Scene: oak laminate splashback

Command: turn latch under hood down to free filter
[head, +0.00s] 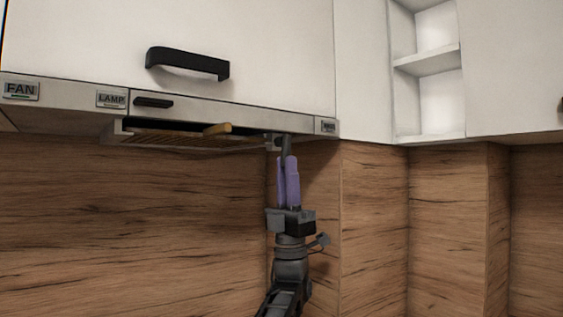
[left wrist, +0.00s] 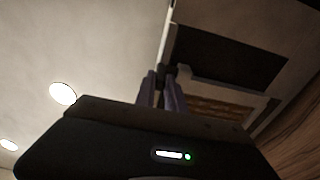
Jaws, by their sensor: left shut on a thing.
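The range hood (head: 230,113) runs under the white cabinet. My left gripper (head: 287,160), with purple fingers, points up beneath the right part of the hood's underside. It is shut on the dark latch (head: 286,145), whose upper part shows above the fingertips. In the left wrist view the fingers (left wrist: 161,88) close around the dark latch (left wrist: 167,72), beside the filter's corner. The slatted filter (head: 165,138) is at the hood's underside, left of the gripper; it also shows in the left wrist view (left wrist: 222,108). The fingers hide part of the latch. My right gripper is not in view.
A black cabinet handle (head: 187,63) is above. The wood splashback (head: 130,220) stands behind, with a jutting corner right of my arm. Open shelves (head: 428,62) are at upper right. Space below the hood is clear.

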